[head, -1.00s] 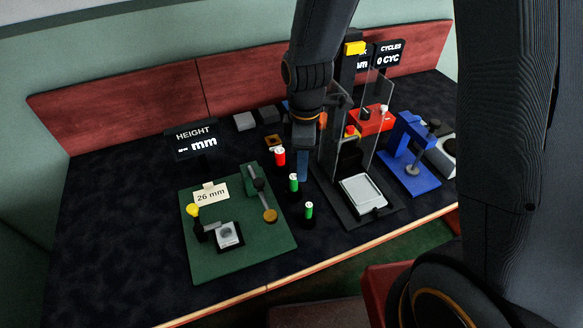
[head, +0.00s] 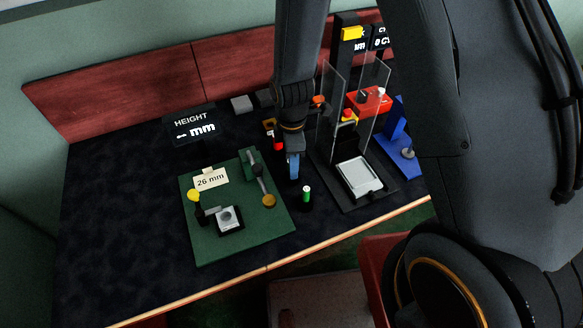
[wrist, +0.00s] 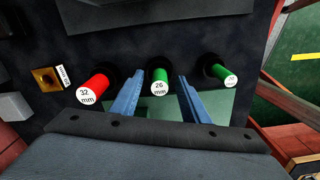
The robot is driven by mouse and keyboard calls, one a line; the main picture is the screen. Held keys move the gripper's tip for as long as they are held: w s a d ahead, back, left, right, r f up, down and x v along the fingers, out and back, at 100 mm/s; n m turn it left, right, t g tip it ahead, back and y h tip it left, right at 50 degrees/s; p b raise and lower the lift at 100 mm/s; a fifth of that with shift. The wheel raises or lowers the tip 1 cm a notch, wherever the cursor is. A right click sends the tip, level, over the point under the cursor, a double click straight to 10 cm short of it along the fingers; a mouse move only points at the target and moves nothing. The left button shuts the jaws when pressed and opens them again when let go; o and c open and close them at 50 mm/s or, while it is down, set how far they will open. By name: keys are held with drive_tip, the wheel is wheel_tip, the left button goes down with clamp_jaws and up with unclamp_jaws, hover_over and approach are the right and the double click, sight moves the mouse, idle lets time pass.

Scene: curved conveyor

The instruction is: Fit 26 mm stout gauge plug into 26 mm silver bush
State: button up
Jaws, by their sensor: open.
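In the wrist view a green plug with a white end marked 26 mm (wrist: 159,82) stands in a dark holder. My gripper (wrist: 161,80) is open, with one blue finger on each side of that plug; I cannot tell whether they touch it. In the head view my gripper (head: 292,168) hides this plug. A silver bush (head: 227,216) sits in a dark holder on the green plate (head: 245,240), which bears a 26 mm card (head: 210,179).
A red 32 mm plug (wrist: 94,88) and another green plug (wrist: 220,73) flank the middle one. The green one also shows in the head view (head: 307,193). A clear-guarded press (head: 360,176) stands just right. A lever arm (head: 257,172) stands on the green plate.

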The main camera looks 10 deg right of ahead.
drive_tip(key=shift+f, duration=0.5)
clamp_jaws()
